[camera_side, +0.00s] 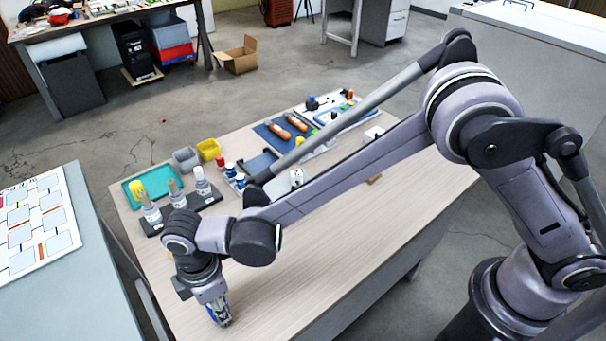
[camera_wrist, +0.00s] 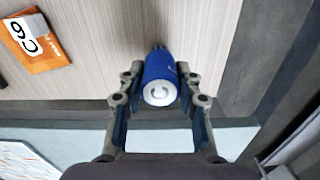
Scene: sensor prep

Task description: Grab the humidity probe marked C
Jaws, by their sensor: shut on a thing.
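The probe (camera_wrist: 160,80) is a blue cylinder with a white round end marked C. In the wrist view it sits between the two fingers of my gripper (camera_wrist: 160,97), which is shut on its sides. In the side view my gripper (camera_side: 219,312) points down at the near left edge of the table, and a little blue shows between its fingers. The probe's lower part is mostly hidden. I cannot tell whether it touches the table.
An orange packet (camera_wrist: 38,55) with a white label lies left in the wrist view. A dark rack (camera_side: 155,228) with several bottles, a teal tray (camera_side: 130,199), grey (camera_side: 185,160) and yellow (camera_side: 208,150) bins stand farther back. The wooden table's (camera_side: 300,240) near middle is clear.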

